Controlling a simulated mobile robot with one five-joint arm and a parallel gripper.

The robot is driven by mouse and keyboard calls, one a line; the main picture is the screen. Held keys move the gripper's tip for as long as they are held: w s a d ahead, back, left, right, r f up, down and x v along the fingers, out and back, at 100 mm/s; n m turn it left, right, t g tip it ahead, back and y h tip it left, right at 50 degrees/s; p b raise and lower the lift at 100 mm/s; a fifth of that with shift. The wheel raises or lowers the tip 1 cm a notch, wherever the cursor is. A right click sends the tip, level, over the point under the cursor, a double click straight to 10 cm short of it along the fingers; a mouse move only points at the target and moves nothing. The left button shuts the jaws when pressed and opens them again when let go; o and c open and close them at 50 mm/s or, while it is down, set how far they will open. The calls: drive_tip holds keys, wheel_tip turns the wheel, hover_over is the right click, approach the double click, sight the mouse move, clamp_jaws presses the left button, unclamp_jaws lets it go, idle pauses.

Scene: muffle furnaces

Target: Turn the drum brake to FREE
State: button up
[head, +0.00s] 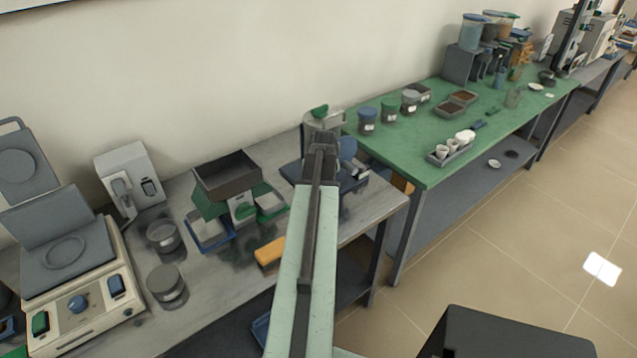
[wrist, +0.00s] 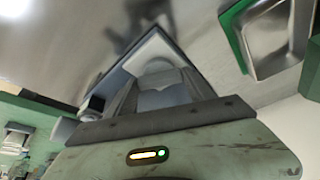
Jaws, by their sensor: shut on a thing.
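A small machine (head: 324,120) with a pale grey body, a green cap on top and a blue base stands at the right end of the grey bench. My gripper (head: 322,150) reaches over the bench to this machine and covers much of its front. In the wrist view my gripper (wrist: 162,90) is shut on a pale grey part (wrist: 163,99), with a finger on each side. This part seems to belong to the machine, but I cannot tell for sure that it is the drum brake. No FREE mark or brake position is readable.
A green-and-grey unit with a dark tray (head: 227,176) stands left of my arm, with a yellow block (head: 270,252) near it. Grey jars (head: 166,285) and a balance-like instrument (head: 75,275) are farther left. A green table (head: 425,160) with jars adjoins at the right.

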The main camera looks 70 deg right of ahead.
drive_tip(key=o, duration=1.4)
drive_tip(key=p+v, duration=0.7)
drive_tip(key=v, duration=0.1)
drive_tip(key=shift+w, duration=0.1)
